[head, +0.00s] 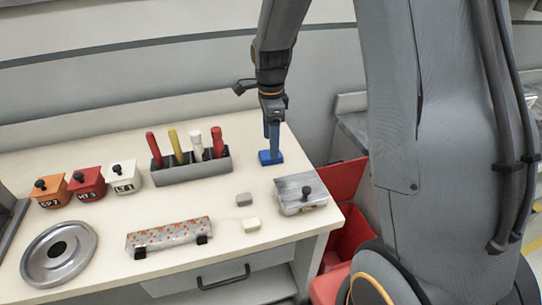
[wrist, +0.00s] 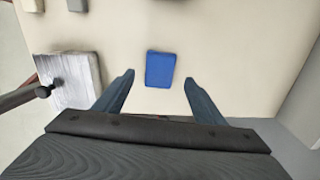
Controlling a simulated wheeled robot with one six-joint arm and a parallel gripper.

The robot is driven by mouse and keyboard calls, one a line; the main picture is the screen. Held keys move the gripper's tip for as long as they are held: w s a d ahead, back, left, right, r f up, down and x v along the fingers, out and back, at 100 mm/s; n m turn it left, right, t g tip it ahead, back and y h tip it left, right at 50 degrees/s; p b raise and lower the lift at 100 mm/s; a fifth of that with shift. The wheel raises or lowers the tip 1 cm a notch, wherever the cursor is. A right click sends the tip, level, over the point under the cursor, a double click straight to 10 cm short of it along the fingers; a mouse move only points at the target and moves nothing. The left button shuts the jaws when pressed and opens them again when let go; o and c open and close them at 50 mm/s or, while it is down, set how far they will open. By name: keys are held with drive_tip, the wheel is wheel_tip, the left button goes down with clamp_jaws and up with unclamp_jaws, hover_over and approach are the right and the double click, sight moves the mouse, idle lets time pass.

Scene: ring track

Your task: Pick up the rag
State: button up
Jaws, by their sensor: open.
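The rag appears to be the small blue folded piece (head: 266,159) lying flat on the bench's right part, near its edge. It also shows in the wrist view (wrist: 160,67), just ahead of the space between my fingertips. My gripper (head: 272,137) points down above the rag. In the wrist view my gripper (wrist: 159,78) is open and empty, with one finger to each side of the rag's near end. How much height is left between the fingertips and the rag cannot be told.
A grey metal box with a dark knob (head: 297,187) stands close by; it also shows in the wrist view (wrist: 75,75). A tool rack (head: 190,171) stands left of the rag. Small grey (head: 244,199) and white (head: 251,225) blocks lie nearby. Red bins (head: 345,180) stand beyond the bench (head: 85,209).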

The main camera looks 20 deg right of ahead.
drive_tip(key=shift+f+p, duration=0.65)
drive_tip(key=shift+f, duration=1.6)
drive_tip(key=shift+c, duration=0.4)
drive_tip(key=c, duration=1)
